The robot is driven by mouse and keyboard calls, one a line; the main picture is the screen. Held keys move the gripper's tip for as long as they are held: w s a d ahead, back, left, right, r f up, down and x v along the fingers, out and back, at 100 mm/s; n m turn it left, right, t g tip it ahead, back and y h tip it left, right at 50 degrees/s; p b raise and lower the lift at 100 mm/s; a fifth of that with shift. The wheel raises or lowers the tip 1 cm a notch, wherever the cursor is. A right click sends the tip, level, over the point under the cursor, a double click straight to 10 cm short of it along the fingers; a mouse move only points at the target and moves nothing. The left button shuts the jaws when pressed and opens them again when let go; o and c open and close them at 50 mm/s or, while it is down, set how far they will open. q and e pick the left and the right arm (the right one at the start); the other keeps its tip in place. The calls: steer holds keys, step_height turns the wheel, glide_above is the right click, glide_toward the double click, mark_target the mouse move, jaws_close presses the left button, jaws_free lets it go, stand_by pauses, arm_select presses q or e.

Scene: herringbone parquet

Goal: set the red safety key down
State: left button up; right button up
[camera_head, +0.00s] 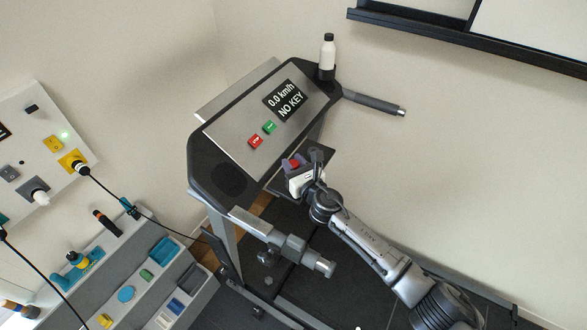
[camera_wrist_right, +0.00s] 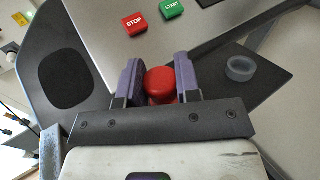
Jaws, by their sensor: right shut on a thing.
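The red safety key (camera_wrist_right: 160,83) is a round red knob. My right gripper (camera_wrist_right: 158,76) is shut on it, with one purple-grey finger on each side. In the head view the right gripper (camera_head: 302,160) is over the dark shelf (camera_head: 318,152) below the treadmill console, and only a little of the red key (camera_head: 294,163) shows. Whether the key touches a surface cannot be told. The console display (camera_head: 285,100) reads "0.0 km/h" and "NO KEY". My left gripper is not in view.
Red STOP (camera_head: 255,141) and green START (camera_head: 269,127) buttons are on the console. A bottle (camera_head: 328,56) stands at its far corner. Handrails (camera_head: 375,103) project from the console.

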steer(key=shift+f, duration=0.85)
steer(key=shift+f+b, duration=0.2)
steer(key=shift+b, duration=0.1)
steer(key=o, duration=0.9)
steer(key=shift+r+p, duration=0.3)
steer(key=shift+r, duration=0.05)
steer(key=shift+s+d+f, duration=0.15)
steer(key=shift+s+d, duration=0.05)
steer(key=shift+s, duration=0.1)
steer(key=v, duration=1.1)
steer(key=shift+s, duration=0.2)
